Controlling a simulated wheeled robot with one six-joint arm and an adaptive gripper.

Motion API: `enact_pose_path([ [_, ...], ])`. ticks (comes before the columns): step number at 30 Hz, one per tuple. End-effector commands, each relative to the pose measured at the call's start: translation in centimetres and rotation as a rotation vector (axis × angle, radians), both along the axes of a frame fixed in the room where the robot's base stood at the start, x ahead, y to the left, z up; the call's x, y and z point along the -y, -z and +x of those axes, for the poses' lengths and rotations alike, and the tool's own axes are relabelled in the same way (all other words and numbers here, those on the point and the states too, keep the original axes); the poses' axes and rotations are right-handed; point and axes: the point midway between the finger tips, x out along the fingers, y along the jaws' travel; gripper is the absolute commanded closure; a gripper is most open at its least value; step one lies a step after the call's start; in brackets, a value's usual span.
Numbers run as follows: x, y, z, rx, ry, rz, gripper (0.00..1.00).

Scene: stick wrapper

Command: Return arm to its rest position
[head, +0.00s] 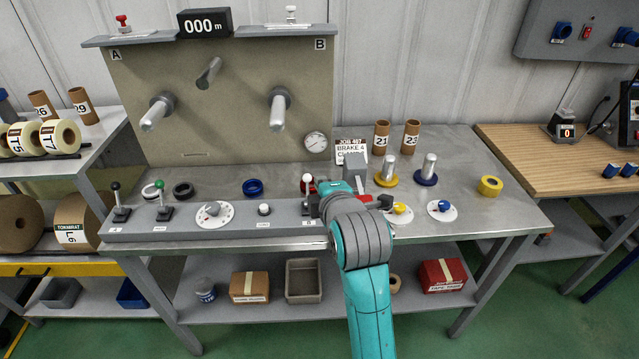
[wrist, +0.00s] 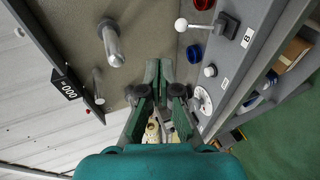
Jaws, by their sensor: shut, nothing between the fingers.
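My turquoise arm (head: 368,300) reaches up from the bottom of the head view and bends left over the front of the bench. My gripper (wrist: 158,70) is shut and empty in the wrist view, its dark green fingers together and pointing toward the panel. In the head view the gripper end is over the right part of the control strip, partly hidden by my own wrist. A white-knobbed lever (wrist: 183,24) stands beyond and to the right of the fingertips in the wrist view, apart from them.
The bench (head: 455,205) holds a yellow-based post (head: 387,176), a blue-based post (head: 427,173) and a yellow tape roll (head: 490,186). The upright panel (head: 215,115) has grey spindles projecting forward. A lower shelf (head: 335,305) carries boxes. Green floor is open in front.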

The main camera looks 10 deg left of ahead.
Motion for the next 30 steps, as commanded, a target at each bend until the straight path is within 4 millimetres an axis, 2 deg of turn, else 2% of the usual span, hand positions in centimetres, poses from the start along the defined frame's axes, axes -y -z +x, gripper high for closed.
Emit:
enact_pose_path([
  [17, 0.3, 0.4, -0.2, -0.005, 0.006, 0.005, 1.0],
  [20, 1.3, 2.1, -0.6, -0.019, 0.027, 0.03, 1.0],
  [25, 4.5, 7.3, -2.5, -0.06, 0.102, 0.128, 1.0],
  [30, 8.3, 12.3, -5.4, -0.099, 0.188, 0.248, 1.0],
])
